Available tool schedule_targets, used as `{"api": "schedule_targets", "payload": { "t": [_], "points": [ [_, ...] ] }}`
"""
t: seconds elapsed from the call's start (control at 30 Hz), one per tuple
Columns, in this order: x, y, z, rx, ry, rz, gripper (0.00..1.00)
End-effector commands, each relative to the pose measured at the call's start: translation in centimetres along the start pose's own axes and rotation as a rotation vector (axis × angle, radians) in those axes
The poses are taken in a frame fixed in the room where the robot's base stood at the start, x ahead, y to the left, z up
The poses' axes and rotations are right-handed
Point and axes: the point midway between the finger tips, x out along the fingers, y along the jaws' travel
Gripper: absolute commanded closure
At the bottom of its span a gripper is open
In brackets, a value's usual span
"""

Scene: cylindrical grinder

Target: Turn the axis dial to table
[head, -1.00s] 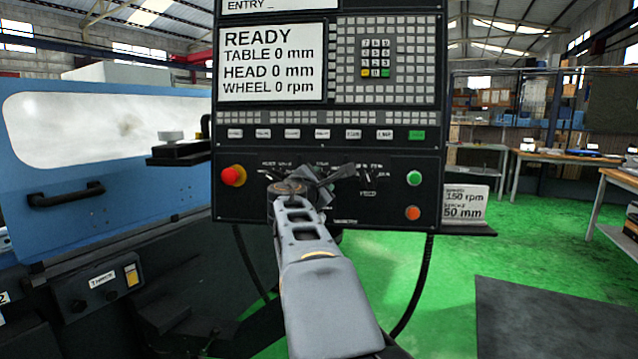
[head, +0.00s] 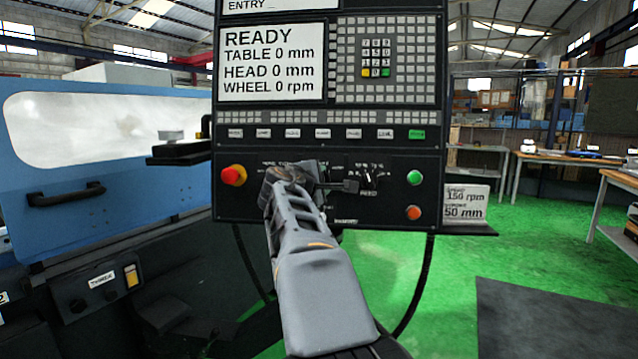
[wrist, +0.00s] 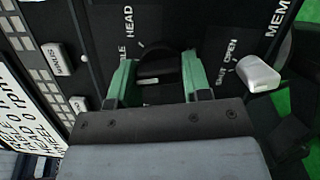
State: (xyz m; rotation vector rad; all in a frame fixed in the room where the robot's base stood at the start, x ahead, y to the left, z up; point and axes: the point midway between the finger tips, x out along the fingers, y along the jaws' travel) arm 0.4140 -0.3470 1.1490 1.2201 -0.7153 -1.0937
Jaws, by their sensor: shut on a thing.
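The axis dial (wrist: 158,68) is a black round knob on the dark control panel (head: 235,205). In the wrist view the word HEAD and the letters LE stand beside it. My gripper (wrist: 158,62) has its two green fingers on either side of the dial and is shut on it. A pale mark shows on the dial, but I cannot tell which label it points to. In the head view my gripper and wrist cover the dial.
A white knob (wrist: 258,73) sits close to the right finger, near the word OPEN. The red stop button (head: 233,175) is left of my wrist. The feed dial (head: 369,181) and the green (head: 414,177) and orange (head: 413,213) buttons are to the right.

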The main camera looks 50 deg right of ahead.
Motion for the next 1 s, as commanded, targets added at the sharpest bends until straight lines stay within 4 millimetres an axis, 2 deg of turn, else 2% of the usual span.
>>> {"api": "schedule_targets", "payload": {
  "t": [0.4, 0.97, 1.0],
  "points": [
    [0.01, 0.03, -0.03, 0.173, 0.0, -0.05, 0.79],
    [0.02, 0.03, -0.01, 0.196, 0.0, -0.056, 0.79],
    [0.01, 0.03, 0.0, 0.196, 0.0, -0.056, 0.52]
  ]
}}
